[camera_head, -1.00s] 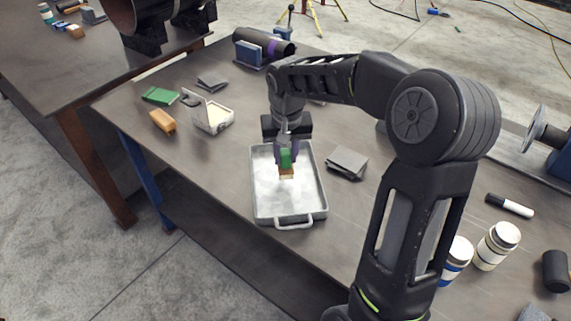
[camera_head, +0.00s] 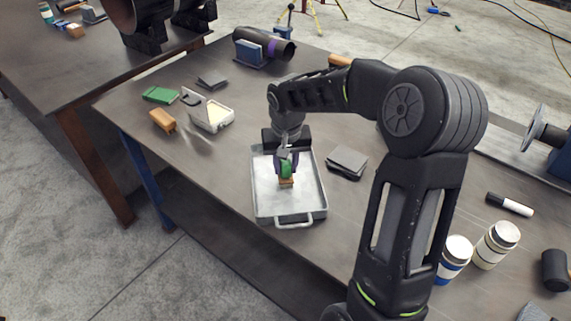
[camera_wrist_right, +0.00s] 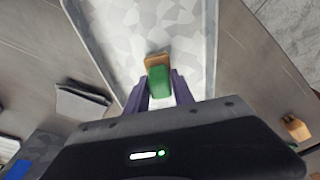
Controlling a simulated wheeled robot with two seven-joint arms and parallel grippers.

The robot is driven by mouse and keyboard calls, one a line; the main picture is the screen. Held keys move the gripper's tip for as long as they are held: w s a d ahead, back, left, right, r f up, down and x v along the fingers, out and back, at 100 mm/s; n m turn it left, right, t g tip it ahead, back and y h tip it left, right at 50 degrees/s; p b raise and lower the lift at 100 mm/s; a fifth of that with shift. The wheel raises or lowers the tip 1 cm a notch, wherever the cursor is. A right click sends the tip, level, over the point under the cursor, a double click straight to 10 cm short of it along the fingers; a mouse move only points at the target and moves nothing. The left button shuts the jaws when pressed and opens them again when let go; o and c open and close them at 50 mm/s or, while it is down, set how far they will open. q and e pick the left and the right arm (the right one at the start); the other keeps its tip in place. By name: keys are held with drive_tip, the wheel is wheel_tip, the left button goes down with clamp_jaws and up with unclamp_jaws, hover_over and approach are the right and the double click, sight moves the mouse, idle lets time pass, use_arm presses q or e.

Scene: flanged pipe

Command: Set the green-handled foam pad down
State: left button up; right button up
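The foam pad has a green handle (camera_head: 286,169) over a tan-orange base (camera_head: 286,182). It is upright, inside the outline of the shallow metal tray (camera_head: 262,206). My right gripper (camera_head: 286,163) points down with its purple fingers on either side of the green handle, and it looks shut on it. In the right wrist view the green handle (camera_wrist_right: 159,82) sits between the fingertips, with the tan base (camera_wrist_right: 157,60) beyond it over the pale tray floor (camera_wrist_right: 185,30). I cannot tell whether the base touches the tray floor. My left gripper is not in view.
A grey stack of pads (camera_head: 347,161) lies right of the tray. Left of it are an open white case (camera_head: 210,117), an orange block (camera_head: 162,121) and a green pad (camera_head: 160,95). White jars (camera_head: 496,245) stand at the right. The bench is clear at the tray's front left.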

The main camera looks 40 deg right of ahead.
sight(286, 180)
drive_tip(key=o, duration=0.4)
drive_tip(key=shift+r, duration=0.1)
drive_tip(key=r, duration=0.4)
drive_tip(key=s+r, duration=0.1)
drive_tip(key=r, duration=0.3)
drive_tip(key=a+r, duration=0.1)
drive_tip(key=r, duration=0.3)
drive_tip(key=shift+s+b, duration=0.3)
drive_tip(key=shift+b, duration=0.1)
